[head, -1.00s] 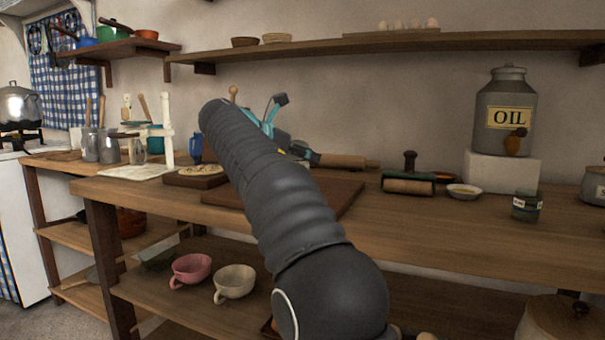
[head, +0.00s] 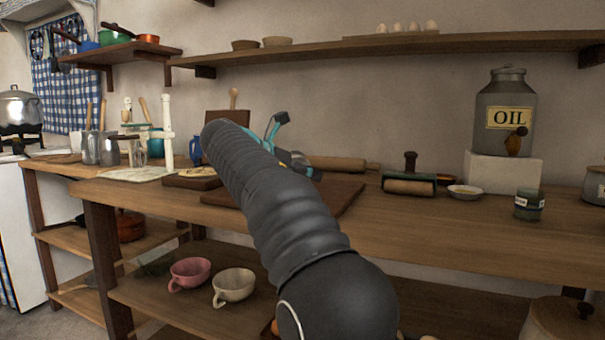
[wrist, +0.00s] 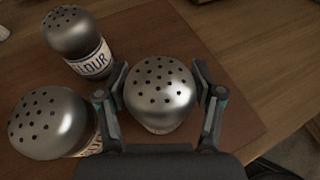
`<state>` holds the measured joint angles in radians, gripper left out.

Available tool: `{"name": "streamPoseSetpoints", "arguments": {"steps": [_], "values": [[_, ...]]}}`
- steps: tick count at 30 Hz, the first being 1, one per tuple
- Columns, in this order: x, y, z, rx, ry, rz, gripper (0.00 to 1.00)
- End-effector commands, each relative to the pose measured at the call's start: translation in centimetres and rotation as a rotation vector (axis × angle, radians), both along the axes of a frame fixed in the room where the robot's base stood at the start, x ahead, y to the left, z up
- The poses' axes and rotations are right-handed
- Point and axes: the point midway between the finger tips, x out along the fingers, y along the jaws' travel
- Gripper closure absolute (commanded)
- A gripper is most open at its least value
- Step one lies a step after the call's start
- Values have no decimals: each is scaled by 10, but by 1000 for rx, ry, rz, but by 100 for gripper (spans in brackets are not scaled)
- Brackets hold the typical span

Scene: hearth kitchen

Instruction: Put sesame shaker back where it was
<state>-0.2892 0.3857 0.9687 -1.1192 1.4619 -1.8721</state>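In the wrist view three shakers with domed, perforated metal caps stand close together on a brown board (wrist: 228,60). One shaker (wrist: 160,92) is between my fingers; its label is almost fully hidden under its cap, so I cannot read which it is. The flour shaker (wrist: 75,35) is at the upper left. Another shaker (wrist: 48,122) is at the lower left, its label mostly hidden. My gripper (wrist: 160,85) is open, with one finger on each side of the middle shaker; firm contact does not show.
An oil can (head: 505,110) stands on a white block. A shelf (head: 470,43) runs above. The counter's front right is clear.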

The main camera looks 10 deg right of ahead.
Motion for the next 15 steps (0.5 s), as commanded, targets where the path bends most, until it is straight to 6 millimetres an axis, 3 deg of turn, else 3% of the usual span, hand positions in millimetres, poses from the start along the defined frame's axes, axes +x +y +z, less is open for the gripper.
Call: {"name": "streamPoseSetpoints", "arguments": {"steps": [6, 15], "values": [[-1, 3, 6, 1, -1, 1, 33], [-25, 48, 30, 0, -1, 4, 33]]}}
